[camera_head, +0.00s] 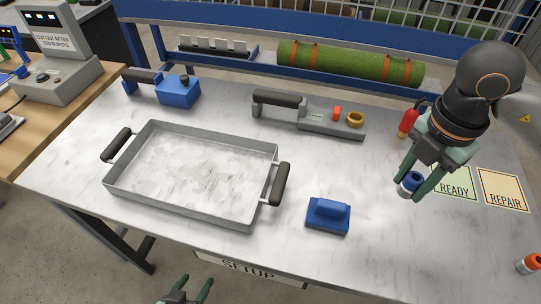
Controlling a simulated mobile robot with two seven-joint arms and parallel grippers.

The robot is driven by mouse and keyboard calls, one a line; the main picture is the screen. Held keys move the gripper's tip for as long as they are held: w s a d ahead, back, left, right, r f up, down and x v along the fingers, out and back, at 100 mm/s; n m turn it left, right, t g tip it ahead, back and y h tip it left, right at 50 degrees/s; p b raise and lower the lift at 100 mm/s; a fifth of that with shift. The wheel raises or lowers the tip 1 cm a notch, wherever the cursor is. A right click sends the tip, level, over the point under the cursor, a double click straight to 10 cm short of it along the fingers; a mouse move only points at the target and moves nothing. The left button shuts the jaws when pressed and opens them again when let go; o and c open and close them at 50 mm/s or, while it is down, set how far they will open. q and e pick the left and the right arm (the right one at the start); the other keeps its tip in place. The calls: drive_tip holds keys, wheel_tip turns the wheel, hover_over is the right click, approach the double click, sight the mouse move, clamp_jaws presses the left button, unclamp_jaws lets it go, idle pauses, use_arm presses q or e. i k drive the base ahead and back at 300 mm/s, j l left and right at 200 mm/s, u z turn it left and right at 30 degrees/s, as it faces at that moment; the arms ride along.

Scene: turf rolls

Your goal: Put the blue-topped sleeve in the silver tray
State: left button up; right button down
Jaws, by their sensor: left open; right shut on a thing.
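The blue-topped sleeve (408,188), a small white and blue cylinder, is between the fingertips of my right gripper (412,186), which is shut on it. It is at the right side of the table, left of the READY card; I cannot tell whether it touches the table. The silver tray (190,211) is a shallow rectangular pan with two dark handles on the left half of the table, and it is empty. My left gripper (188,289) is open and empty at the bottom edge, in front of the table and below the tray; only its fingers show.
A grey tool (310,118), blue tool (176,91) and red-tipped item (408,123) are at the back. READY (454,187) and REPAIR (502,190) cards and an orange-topped sleeve (529,264) are at right.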

sight(195, 174)
drive_tip(key=j+u, duration=0.15)
drive_tip(key=j, duration=0.35)
drive_tip(key=i+j+u, duration=0.1)
drive_tip(key=j, duration=0.45)
drive_tip(key=i+j+u, duration=0.15)
drive_tip(key=j, duration=0.35)
